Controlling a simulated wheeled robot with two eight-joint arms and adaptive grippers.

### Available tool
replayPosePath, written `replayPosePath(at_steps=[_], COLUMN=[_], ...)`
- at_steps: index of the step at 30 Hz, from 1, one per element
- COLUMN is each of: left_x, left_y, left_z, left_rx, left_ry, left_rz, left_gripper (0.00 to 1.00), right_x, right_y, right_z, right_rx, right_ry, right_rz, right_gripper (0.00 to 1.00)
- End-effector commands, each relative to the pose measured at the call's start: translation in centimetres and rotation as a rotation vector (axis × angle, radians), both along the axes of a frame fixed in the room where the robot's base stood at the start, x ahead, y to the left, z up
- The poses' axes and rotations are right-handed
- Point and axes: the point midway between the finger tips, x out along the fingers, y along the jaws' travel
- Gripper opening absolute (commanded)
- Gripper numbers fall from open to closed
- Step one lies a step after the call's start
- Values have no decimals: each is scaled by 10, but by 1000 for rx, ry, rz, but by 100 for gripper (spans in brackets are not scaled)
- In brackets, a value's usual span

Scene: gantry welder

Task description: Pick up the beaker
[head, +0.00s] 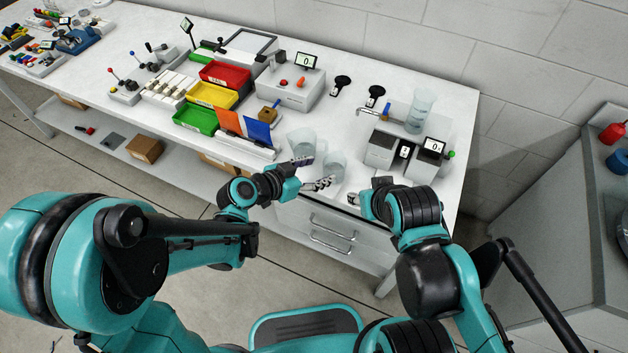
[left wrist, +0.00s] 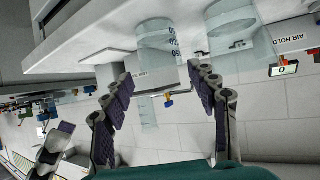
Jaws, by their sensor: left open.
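Two clear glass beakers stand near the front edge of the white bench. One beaker (head: 335,167) is on the right in the head view, and the other beaker (head: 301,141) is behind it to the left. My left gripper (head: 312,172) is open and empty, its fingers pointing at the right beaker. In the left wrist view, which looks upside down, this beaker (left wrist: 157,42) lies ahead between the fingertips of the left gripper (left wrist: 160,76), and the other beaker (left wrist: 240,28) is beside it. My right gripper (head: 354,199) is at the bench's front edge, partly hidden by its own arm.
Red (head: 225,74), yellow (head: 211,95) and green (head: 196,119) bins stand left of the beakers. Drawers (head: 330,228) lie below the bench top. A control box (head: 290,88) stands behind.

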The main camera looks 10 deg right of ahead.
Motion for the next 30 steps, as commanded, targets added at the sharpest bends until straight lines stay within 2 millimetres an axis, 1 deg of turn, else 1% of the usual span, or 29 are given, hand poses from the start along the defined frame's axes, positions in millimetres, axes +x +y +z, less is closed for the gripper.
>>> replayPosePath(at_steps=[9, 17, 20, 27, 30], left_x=[22, 31, 37, 55, 58], left_y=[-37, -50, -58, -86, -90], left_z=[-26, -33, -39, -58, -59], left_rx=[-3, -3, -2, -2, -3], left_ry=[-7, -6, -7, -5, -6], left_rz=[-10, -8, -8, -9, -7], left_gripper=[59, 59, 59, 59, 59], right_x=[0, 0, 0, 0, 0], right_y=[0, 0, 0, 0, 0], right_z=[-17, -21, -25, -37, -38], right_rx=[0, 0, 0, 0, 0], right_ry=[0, 0, 0, 0, 0], right_rz=[0, 0, 0, 0, 0], right_gripper=[40, 40, 40, 40, 40])
